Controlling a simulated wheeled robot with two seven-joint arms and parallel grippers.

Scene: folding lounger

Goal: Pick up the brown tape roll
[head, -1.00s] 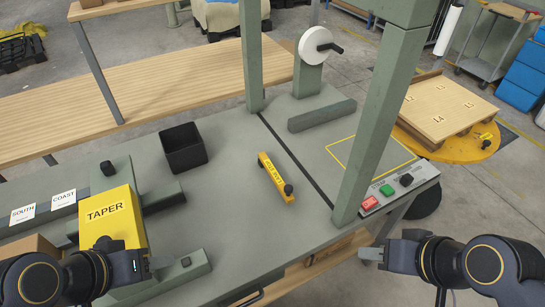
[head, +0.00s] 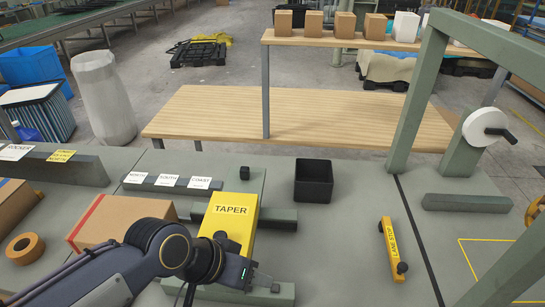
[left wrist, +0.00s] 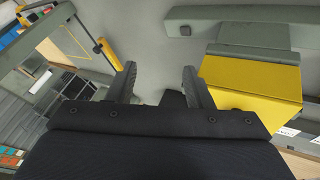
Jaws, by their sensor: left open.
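The brown tape roll (head: 25,248) lies on the grey bench at the far left in the head view, left of a cardboard box. It is not seen in the left wrist view. My left gripper (head: 258,277) is in front of the yellow TAPER block, well to the right of the roll. In the left wrist view the two fingers of my left gripper (left wrist: 158,82) are apart with nothing between them. My right gripper is out of view.
The cardboard box (head: 122,219) with a red edge stands between the roll and the yellow TAPER block (head: 229,222). A black bin (head: 313,181) and a yellow lever (head: 391,250) are to the right. Grey rails with labels (head: 172,183) lie behind the box.

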